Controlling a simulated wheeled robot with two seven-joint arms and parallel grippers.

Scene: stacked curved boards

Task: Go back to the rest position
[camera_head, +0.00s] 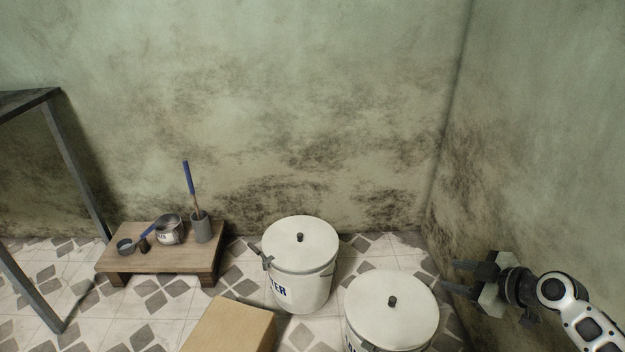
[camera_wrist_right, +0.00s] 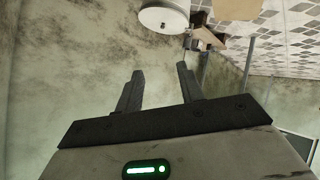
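My right gripper (camera_head: 459,277) comes in from the right edge in the head view, in front of the right wall and to the right of the bins. Its two fingers are apart with nothing between them. The right wrist view also shows the open, empty fingers (camera_wrist_right: 157,90). My left gripper is not in the head view.
Two white lidded bins (camera_head: 300,247) (camera_head: 392,312) stand on the tiled floor. A cardboard box (camera_head: 232,326) is at the bottom. A low wooden table (camera_head: 150,262) holds pots and a blue-handled tool (camera_head: 189,178). A metal frame (camera_head: 78,170) stands at left.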

